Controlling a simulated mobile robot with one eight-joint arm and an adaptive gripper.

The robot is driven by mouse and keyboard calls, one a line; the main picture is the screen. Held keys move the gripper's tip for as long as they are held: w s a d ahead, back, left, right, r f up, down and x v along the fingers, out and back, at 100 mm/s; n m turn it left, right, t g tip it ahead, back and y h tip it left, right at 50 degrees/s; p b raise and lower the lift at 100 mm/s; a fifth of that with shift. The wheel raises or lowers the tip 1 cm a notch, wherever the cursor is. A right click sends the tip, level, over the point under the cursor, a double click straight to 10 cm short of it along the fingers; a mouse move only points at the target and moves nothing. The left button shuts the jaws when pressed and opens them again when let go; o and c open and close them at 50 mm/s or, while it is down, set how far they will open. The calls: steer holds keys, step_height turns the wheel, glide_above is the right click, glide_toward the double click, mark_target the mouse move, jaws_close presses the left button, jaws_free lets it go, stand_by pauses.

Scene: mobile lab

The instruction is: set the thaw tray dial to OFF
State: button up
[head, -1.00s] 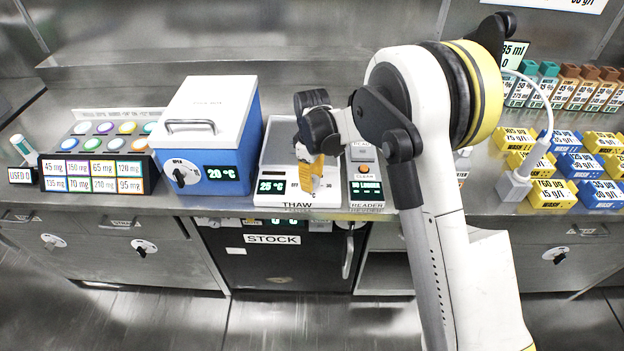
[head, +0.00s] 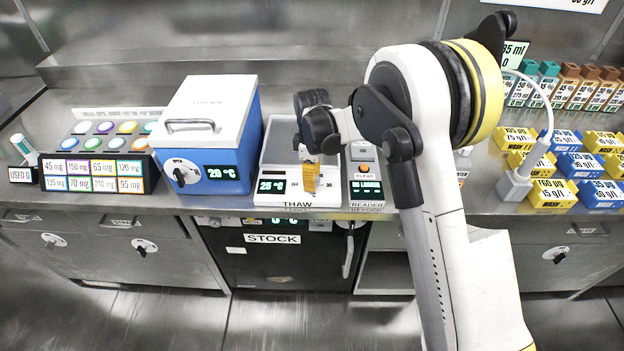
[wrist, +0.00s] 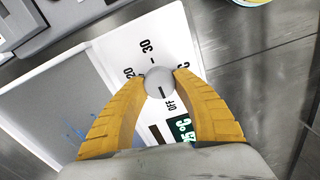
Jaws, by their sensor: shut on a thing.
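The thaw tray (head: 278,157) is a white unit with a grey plate, standing on the bench left of the reader. Its display (head: 271,187) reads 25 °C. In the wrist view its round grey dial (wrist: 158,83) sits between the yellow fingertips of my gripper (wrist: 163,77), which is shut on it from both sides. Printed marks 20, 30 and OFF (wrist: 171,105) lie around the dial. A short dark line on the dial lies on its OFF side; its exact alignment is hard to tell. In the head view my gripper (head: 310,190) points down and hides the dial.
A blue box with a white lid (head: 212,130) stands left of the tray. The reader (head: 366,188) stands close on the right. The bench's front edge is just before the tray. Yellow and blue boxes (head: 556,193) sit farther right.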

steer(key=o, duration=1.2)
step_height(320, 180, up, 12)
steer(key=s+d+r+m+t, duration=0.3)
steer(key=s+d+r+m, duration=0.4)
steer(key=s+d+r, duration=0.35)
steer(key=s+d+m+t, duration=0.1)
steer(key=s+d+m, duration=0.1)
steer(key=s, duration=0.3)
steer(key=s+d+f+m+t, duration=0.1)
steer(key=s+d+m, duration=0.2)
steer(key=s, duration=0.3)
steer(key=s+d+m+t, duration=0.2)
steer(key=s+d+m, duration=0.1)
steer(key=s, duration=0.3)
steer(key=shift+f+m, duration=0.15)
steer(key=shift+m, duration=0.15)
